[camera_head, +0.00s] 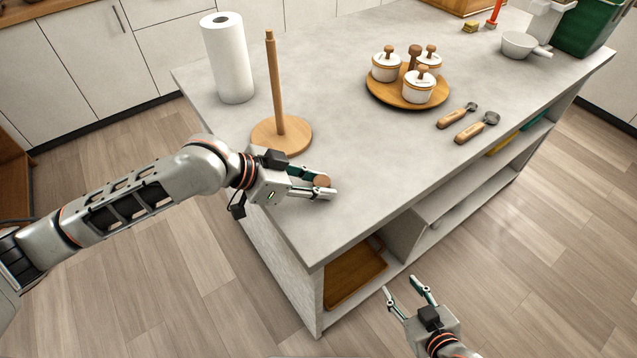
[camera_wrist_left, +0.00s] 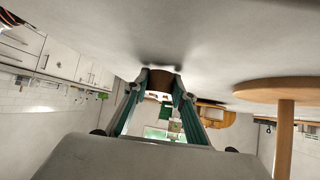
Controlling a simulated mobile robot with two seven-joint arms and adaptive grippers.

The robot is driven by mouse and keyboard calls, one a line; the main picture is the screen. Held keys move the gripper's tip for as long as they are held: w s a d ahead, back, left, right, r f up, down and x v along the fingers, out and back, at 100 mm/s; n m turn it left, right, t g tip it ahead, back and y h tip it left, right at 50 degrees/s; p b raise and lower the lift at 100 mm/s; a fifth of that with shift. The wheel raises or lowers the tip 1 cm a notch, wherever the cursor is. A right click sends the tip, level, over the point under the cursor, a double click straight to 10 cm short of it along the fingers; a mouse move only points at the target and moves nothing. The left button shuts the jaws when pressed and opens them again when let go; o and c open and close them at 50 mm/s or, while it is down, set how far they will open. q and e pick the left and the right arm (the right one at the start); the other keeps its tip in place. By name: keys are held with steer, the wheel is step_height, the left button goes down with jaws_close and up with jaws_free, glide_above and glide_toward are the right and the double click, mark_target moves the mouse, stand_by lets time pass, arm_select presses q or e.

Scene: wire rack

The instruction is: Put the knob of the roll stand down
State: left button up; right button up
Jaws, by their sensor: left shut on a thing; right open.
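The roll stand is a wooden upright post on a round base (camera_head: 295,142), near the left end of the grey counter; its base also shows in the left wrist view (camera_wrist_left: 268,93). My left gripper (camera_head: 322,187) is shut on the small round wooden knob (camera_head: 321,180), just in front of the stand and low over the counter. The knob shows as a brown piece between the fingers in the left wrist view (camera_wrist_left: 160,82), close to the counter surface; I cannot tell whether it touches. My right gripper (camera_head: 401,285) is open and empty, off the counter's front side.
A white paper roll (camera_head: 228,60) stands behind the stand. A round wooden tray (camera_head: 378,92) with white lidded jars is further right, with two wooden-handled tools (camera_head: 475,127) near the front edge. The counter (camera_head: 375,155) between knob and tools is bare.

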arm_select(q)
steer(key=shift+f, duration=0.2)
steer(key=shift+s+a+f, duration=0.15)
steer(key=shift+s+f, duration=0.05)
steer(key=shift+f, duration=0.4)
steer(key=o, duration=1)
steer(key=shift+o, duration=0.3)
steer(key=shift+f, duration=0.2)
steer(key=shift+w+r, duration=0.1)
steer(key=shift+r, duration=0.1)
steer(key=r+v, duration=0.1)
steer(key=v, duration=1.1)
steer(key=shift+r, duration=0.3)
steer(key=shift+w, duration=0.15)
